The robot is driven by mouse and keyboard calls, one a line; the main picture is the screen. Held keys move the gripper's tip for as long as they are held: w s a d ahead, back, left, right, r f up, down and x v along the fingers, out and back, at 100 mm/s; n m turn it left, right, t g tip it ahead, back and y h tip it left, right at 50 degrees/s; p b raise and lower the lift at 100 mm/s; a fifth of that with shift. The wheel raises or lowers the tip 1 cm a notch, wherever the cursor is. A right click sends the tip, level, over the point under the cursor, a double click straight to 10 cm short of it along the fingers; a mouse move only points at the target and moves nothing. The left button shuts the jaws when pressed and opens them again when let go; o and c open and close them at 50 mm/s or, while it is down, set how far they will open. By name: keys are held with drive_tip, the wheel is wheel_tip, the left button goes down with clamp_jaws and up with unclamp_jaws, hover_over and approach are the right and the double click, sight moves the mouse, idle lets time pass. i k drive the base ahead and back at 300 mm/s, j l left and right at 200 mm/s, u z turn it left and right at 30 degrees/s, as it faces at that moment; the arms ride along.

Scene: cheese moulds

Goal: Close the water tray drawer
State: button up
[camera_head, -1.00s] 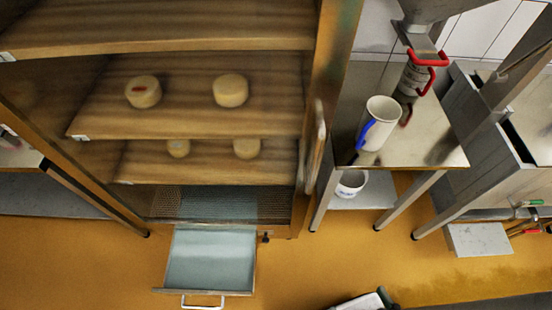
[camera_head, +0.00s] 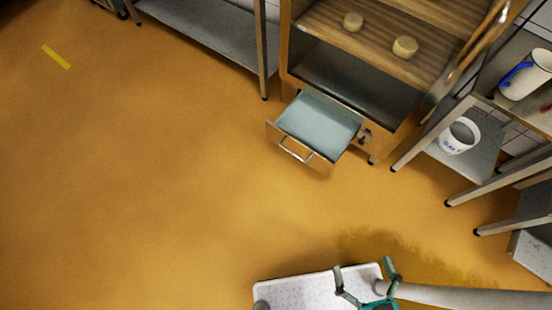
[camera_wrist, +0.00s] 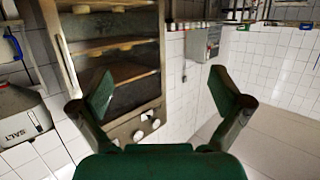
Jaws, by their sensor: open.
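The water tray drawer (camera_head: 317,124) is pulled out from the bottom of the wooden cabinet (camera_head: 375,138) in the head view. It holds a pale blue-grey surface, and a metal handle (camera_head: 298,150) is on its front. My gripper (camera_head: 367,268) is at the bottom of the head view, well apart from the drawer. Its two green fingers also show in the wrist view (camera_wrist: 160,90), spread apart with nothing between them. The wrist view shows a wooden cabinet with shelves behind the fingers; the drawer is not clearly seen there.
Cheeses (camera_head: 405,47) sit on a cabinet shelf. A steel table on the right bears a white jug (camera_head: 530,75), with a white bucket (camera_head: 459,136) on its lower shelf. Another steel table (camera_head: 205,35) stands at upper left. The orange floor before the drawer is clear.

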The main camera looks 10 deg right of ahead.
sight(313, 132)
drive_tip(key=i+j+u, duration=0.15)
drive_tip(key=i+u, duration=0.6)
drive_tip(key=i, duration=0.15)
